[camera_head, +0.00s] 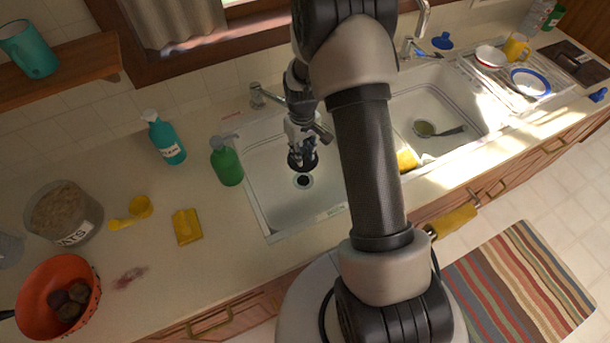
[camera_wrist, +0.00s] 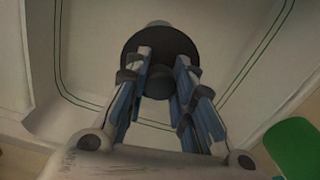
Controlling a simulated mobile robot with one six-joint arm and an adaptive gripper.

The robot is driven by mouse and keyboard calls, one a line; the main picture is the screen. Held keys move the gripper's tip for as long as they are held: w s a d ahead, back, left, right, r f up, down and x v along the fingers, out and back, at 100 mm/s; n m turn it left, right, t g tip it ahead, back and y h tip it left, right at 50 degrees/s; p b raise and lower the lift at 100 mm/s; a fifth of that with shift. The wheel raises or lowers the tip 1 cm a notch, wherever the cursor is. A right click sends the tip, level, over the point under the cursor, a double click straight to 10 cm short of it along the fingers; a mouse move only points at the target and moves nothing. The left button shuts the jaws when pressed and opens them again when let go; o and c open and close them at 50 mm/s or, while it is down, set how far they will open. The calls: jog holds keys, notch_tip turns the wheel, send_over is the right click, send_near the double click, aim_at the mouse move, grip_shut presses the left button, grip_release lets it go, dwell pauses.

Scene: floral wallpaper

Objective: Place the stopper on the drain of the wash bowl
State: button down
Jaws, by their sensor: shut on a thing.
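The stopper (camera_head: 303,164) is a dark round disc with a knob on top. My gripper (camera_head: 302,152) is shut on it and holds it over the left wash bowl (camera_head: 262,180), a white sink basin. The drain (camera_head: 303,181) shows as a dark hole with a pale ring just below the stopper in the head view. In the wrist view, my gripper (camera_wrist: 162,66) has its fingers on either side of the knob of the stopper (camera_wrist: 160,40). The disc hides most of the drain there; a pale bit of its ring (camera_wrist: 158,23) shows beyond the disc.
A green bottle (camera_head: 227,162) stands close to the bowl's left edge, with a teal bottle (camera_head: 166,140) behind it. The faucet (camera_head: 268,96) rises at the back. A second basin (camera_head: 450,105) lies to the right. A yellow sponge (camera_head: 187,227) lies on the counter.

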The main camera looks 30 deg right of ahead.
notch_tip(320, 180, down, 12)
jog(key=shift+f+b, duration=0.1)
jog(key=shift+b, duration=1.15)
jog(key=shift+f, duration=0.1)
jog(key=shift+f, duration=0.15)
jog(key=c, duration=1.4)
grip_release()
jog(key=shift+o, duration=0.2)
